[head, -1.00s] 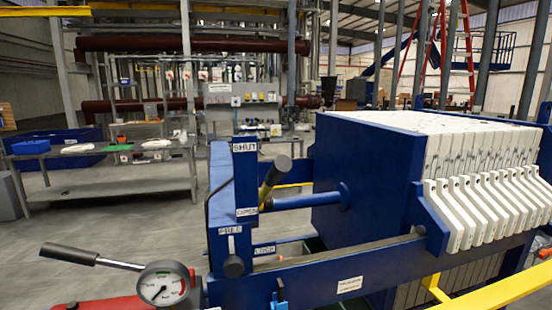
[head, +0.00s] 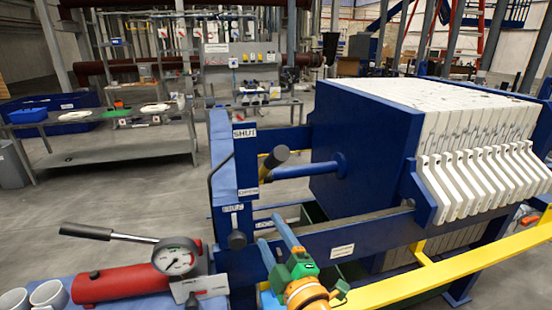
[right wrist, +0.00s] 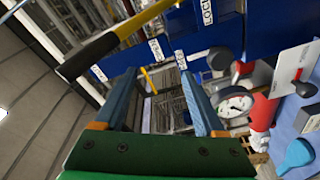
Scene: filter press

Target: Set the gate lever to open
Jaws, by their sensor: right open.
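The gate lever (head: 274,160) has a yellow shaft and a thick black grip. It slants up and to the right beside a blue post (head: 247,165) with a SHUT label (head: 245,133) above and an OPEN label (head: 248,192) below. My right gripper (head: 270,230) is open and empty, below the lever and apart from it, with its fingers pointing up. In the right wrist view, the lever (right wrist: 120,38) crosses the upper left, outside the open fingers (right wrist: 156,68). My left gripper is not in view.
A second black knob (head: 237,240) sits below the post. A red hand pump (head: 120,283) with a gauge (head: 175,258) and long handle stands at lower left, near white mugs (head: 48,294). A yellow rail (head: 450,262) runs at lower right. White filter plates (head: 480,180) hang on the right.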

